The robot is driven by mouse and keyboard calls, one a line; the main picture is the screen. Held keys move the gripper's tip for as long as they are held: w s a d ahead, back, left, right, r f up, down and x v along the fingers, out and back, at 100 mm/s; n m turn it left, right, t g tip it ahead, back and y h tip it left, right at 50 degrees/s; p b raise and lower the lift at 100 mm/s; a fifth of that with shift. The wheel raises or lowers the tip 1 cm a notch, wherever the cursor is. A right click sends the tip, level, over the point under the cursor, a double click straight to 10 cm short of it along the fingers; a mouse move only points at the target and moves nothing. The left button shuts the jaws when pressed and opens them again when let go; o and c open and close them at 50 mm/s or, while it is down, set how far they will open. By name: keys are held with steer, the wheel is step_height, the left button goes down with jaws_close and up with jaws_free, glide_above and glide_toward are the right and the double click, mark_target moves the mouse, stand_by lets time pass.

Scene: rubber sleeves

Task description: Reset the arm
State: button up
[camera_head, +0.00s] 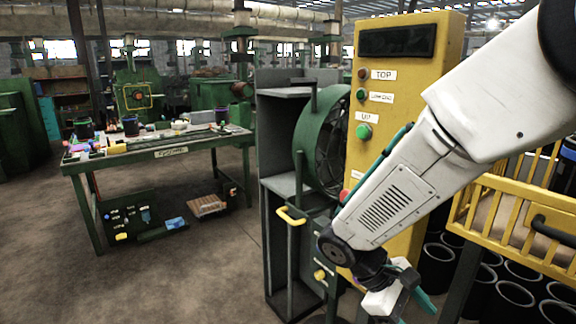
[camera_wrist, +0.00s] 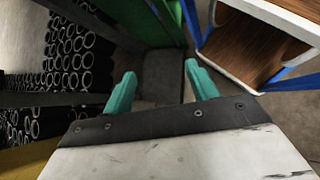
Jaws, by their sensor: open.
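My arm reaches in from the upper right in the head view, in front of the yellow control panel (camera_head: 400,100). My gripper (camera_head: 405,300) is low at the bottom edge, partly cut off and partly hidden by the wrist. In the wrist view my gripper (camera_wrist: 160,85) shows its two teal fingers spread apart with nothing between them. A dark flat metal part (camera_wrist: 162,75) lies beyond the fingertips.
A grey metal cabinet (camera_head: 278,140) and a green fan (camera_head: 325,145) stand beside the panel. A green worktable (camera_head: 160,155) stands at left. The floor (camera_head: 190,265) before it is clear.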

steer(key=s+d+r+m+t+y, duration=0.2)
steer(key=s+r+m+t+y, duration=0.3)
steer(key=s+r, duration=0.8)
steer(key=m+y, duration=0.3)
steer(key=shift+d+r+m+y, duration=0.25)
steer(key=shift+d+m+y, duration=0.05)
steer(key=shift+d+m, duration=0.1)
